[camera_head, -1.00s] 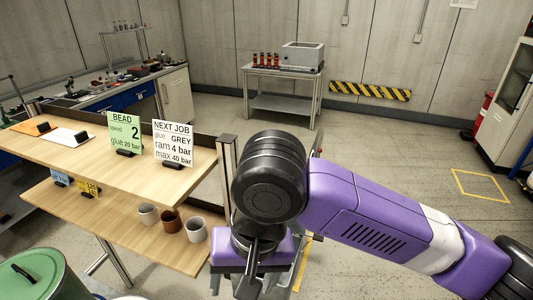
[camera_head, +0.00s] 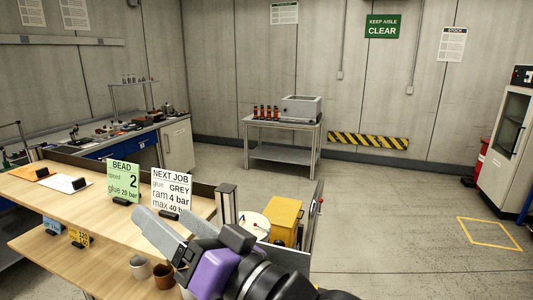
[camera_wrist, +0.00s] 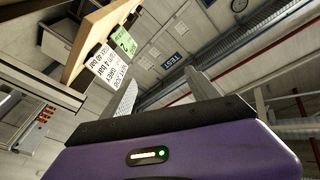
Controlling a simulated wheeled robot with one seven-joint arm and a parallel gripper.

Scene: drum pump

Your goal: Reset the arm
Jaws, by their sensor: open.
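My gripper (camera_head: 158,214) is at the lower middle of the head view, in front of the shelf bench. Its grey fingers point up and left, close to the NEXT JOB card, and nothing shows between them. In the wrist view the gripper (camera_wrist: 160,88) is open, with two grey fingers apart and empty. The purple housing of my wrist fills the bottom of that view.
The wooden bench (camera_head: 60,212) has a lower shelf with cups (camera_head: 140,267). A yellow box (camera_head: 286,219) and a round white-topped thing (camera_head: 254,226) stand right of my gripper. A steel table (camera_head: 283,136) stands behind. Floor at the right is open.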

